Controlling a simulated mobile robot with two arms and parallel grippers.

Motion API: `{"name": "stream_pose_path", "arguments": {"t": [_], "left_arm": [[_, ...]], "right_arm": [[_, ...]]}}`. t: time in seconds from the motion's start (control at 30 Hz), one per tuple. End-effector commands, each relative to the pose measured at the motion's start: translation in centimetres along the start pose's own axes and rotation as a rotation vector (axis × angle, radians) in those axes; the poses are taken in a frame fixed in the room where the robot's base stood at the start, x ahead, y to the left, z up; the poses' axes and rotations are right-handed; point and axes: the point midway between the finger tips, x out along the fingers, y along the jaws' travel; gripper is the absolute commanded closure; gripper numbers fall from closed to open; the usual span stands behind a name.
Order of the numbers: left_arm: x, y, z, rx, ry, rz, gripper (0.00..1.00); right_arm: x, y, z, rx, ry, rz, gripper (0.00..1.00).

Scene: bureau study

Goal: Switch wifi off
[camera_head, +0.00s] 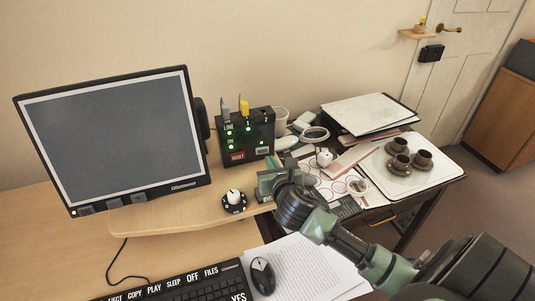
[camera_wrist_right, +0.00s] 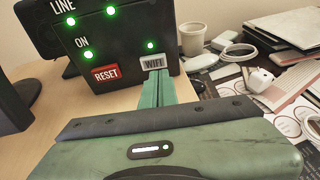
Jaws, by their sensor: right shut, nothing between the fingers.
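The black router box (camera_head: 243,138) stands upright on the desk, right of the monitor. Its front shows green lights, a red RESET button and a grey WIFI button (camera_wrist_right: 153,62). The green light (camera_wrist_right: 150,45) above the WIFI button is lit. My right gripper (camera_head: 268,178) is shut and empty, low in front of the router. In the right wrist view its closed fingertips (camera_wrist_right: 157,75) point at the WIFI button and cover its lower edge. I cannot tell whether they touch it. My left gripper is not in view.
A monitor (camera_head: 115,135) stands at the left, with a black and white knob (camera_head: 234,201) on the desk nearby. A keyboard (camera_head: 190,287), mouse (camera_head: 262,275) and papers (camera_head: 305,265) lie in front. A tray (camera_head: 434,172) with brown cups is at the right.

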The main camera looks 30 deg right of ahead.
Motion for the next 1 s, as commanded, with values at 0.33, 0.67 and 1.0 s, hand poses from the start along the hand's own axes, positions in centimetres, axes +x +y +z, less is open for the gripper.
{"name": "stream_pose_path", "arguments": {"t": [0.33, 0.67, 1.0], "left_arm": [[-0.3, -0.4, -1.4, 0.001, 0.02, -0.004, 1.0], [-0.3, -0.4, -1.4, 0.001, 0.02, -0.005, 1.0], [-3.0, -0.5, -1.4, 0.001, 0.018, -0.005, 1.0]], "right_arm": [[3.9, 0.0, 1.1, 0.002, 0.0, 0.001, 1.0], [4.0, 0.0, 1.2, 0.001, 0.001, 0.002, 1.0], [4.9, -0.7, 2.1, -0.047, -0.002, 0.12, 1.0]]}}
